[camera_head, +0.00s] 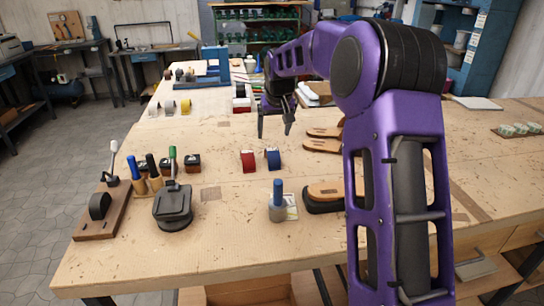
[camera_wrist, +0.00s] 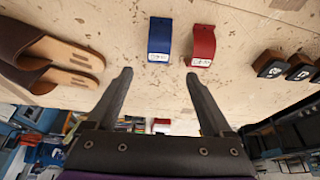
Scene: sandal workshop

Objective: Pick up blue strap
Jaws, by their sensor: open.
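The blue strap (camera_head: 273,159) stands on the wooden workbench (camera_head: 225,225), just right of a red strap (camera_head: 248,161). In the wrist view the blue strap (camera_wrist: 160,38) is left of the red strap (camera_wrist: 202,45), and each shows a small white label. My gripper (camera_head: 276,132) is above the bench, beyond the straps in the head view. Its two fingers (camera_wrist: 157,78) are spread apart with nothing between them. The blue strap is ahead of the fingertips and apart from them.
Brown sandals (camera_head: 322,146) lie right of the straps, near my arm. A blue-handled tool (camera_head: 278,208) and a dark anvil-like block (camera_head: 173,208) stand nearer the front edge. Small dark blocks (camera_head: 193,163) are to the left. Bench around the straps is mostly clear.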

